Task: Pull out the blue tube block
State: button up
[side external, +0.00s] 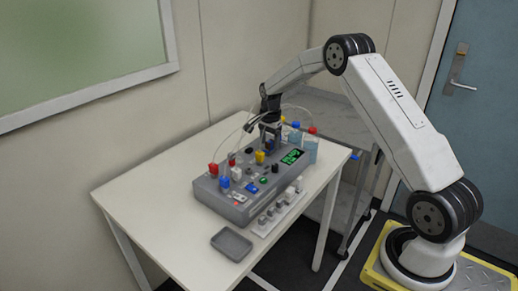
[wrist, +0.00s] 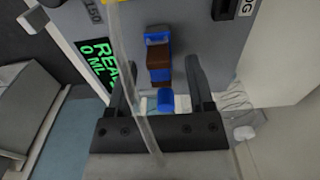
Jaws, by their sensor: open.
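In the wrist view, a blue block with brown parts (wrist: 158,62) stands out from the grey panel of the device. My gripper (wrist: 160,68) is open, with one finger on each side of this block and visible gaps between. A smaller blue piece (wrist: 165,100) shows nearer the palm; I cannot tell whether it belongs to the block. A clear tube (wrist: 128,60) runs across the view in front of the left finger. In the side view, my gripper (side external: 268,128) is over the rear of the grey device (side external: 212,200), partly hiding what is there.
A white strip with several small pieces and a grey tray (side external: 232,244) are in front. The table's left is clear.

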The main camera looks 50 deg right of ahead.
aim_at(270, 142)
jog(key=shift+f, duration=0.45)
grip_shut()
jog(key=shift+r, duration=1.5)
dwell(0.8)
jog(key=shift+r, duration=1.35)
